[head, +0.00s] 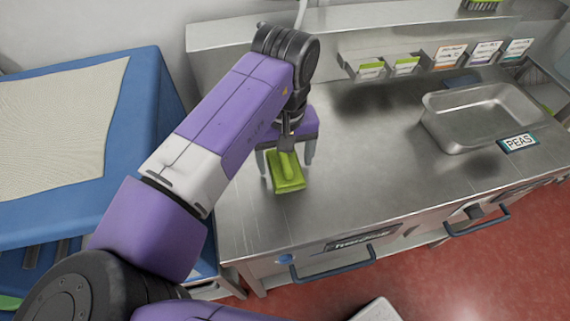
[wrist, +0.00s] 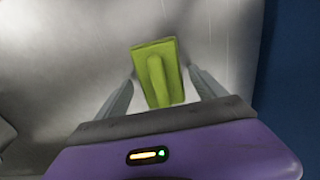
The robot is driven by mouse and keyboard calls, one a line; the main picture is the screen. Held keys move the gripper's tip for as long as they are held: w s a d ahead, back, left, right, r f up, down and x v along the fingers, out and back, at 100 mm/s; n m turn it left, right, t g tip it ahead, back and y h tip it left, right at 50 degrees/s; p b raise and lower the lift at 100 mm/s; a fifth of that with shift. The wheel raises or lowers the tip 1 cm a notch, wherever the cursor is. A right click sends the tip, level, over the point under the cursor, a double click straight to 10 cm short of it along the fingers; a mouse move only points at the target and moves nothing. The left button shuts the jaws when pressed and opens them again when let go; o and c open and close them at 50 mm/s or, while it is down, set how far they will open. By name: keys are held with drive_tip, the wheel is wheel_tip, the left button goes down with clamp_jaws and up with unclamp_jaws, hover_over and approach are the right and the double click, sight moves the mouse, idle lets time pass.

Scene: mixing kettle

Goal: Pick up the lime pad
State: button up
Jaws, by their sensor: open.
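The lime pad (head: 287,180) lies on the steel counter (head: 340,190) near its left end, a flat rectangle with a raised handle along its top. In the wrist view the lime pad (wrist: 157,75) sits between the two grey fingers, its handle pointing toward my palm. My gripper (head: 288,162) is over the pad with its fingers pointing down. In the wrist view my gripper (wrist: 158,80) is open, one finger on each side of the handle with a gap on both sides. Whether the fingertips reach the counter I cannot tell.
A steel tray (head: 490,115) stands on the right of the counter beside a PEAS label (head: 518,143). Several labelled card holders line the back ledge. A blue cart (head: 130,150) with a beige mat stands left of the counter. The middle of the counter is clear.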

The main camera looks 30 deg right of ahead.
sight(285, 157)
drive_tip(key=shift+c, duration=0.4)
drive_tip(key=c, duration=1.3)
drive_tip(key=shift+r, duration=0.15)
wheel_tip(285, 157, up, 20)
drive_tip(key=shift+f+p, duration=0.1)
drive_tip(key=shift+p, duration=0.3)
drive_tip(key=o, duration=0.7)
drive_tip(key=c, duration=0.4)
